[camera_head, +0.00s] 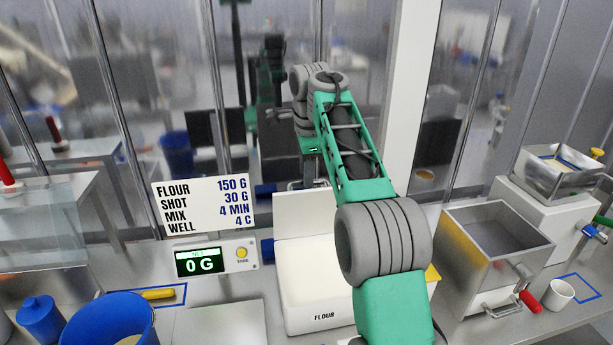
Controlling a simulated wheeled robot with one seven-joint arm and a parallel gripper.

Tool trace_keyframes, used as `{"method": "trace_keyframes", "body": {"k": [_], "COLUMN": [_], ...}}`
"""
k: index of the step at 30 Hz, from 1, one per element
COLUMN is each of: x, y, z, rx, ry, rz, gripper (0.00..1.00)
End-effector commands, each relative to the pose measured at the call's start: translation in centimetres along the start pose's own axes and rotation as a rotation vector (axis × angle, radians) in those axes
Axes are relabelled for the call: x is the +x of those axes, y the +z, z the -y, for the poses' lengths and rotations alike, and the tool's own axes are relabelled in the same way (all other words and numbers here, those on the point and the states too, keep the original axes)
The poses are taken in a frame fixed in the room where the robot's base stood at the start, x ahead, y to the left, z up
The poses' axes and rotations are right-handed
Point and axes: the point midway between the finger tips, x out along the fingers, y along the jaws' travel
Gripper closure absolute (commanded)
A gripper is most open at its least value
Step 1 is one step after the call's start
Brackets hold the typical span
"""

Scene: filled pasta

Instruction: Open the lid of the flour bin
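The flour bin (324,317) is a white box with the label FLOUR on its front, standing on the bench in the middle. A white panel (300,212) stands upright at its back edge and looks like its raised lid. Pale flour (308,262) seems to show inside below it. My arm crosses in front of the bin's right side and hides that part. My gripper (309,176) hangs at the far end of the arm, by the panel's top edge. Its fingers are small, dark and partly hidden; contact with the panel is unclear.
A scale display (216,259) reading 0 G and a recipe sign (204,205) stand left of the bin. A blue tub (112,322) is at front left. A steel hopper (495,250), a white cup (558,295) and a machine (553,205) are at right.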

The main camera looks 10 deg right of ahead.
Motion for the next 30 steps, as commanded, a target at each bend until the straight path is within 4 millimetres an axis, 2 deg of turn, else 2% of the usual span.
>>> {"method": "trace_keyframes", "body": {"k": [4,14,27,30], "x": [0.98,1.27,1.27,1.27], "y": [-0.01,0.14,0.14,0.13], "z": [-0.1,-0.18,-0.17,-0.17], "rx": [0.001,0.0,-0.001,-0.001], "ry": [0.001,0.001,0.001,0.001], "rz": [0.003,0.006,0.005,0.005], "gripper": [0.64,0.64,0.98,1.0]}}
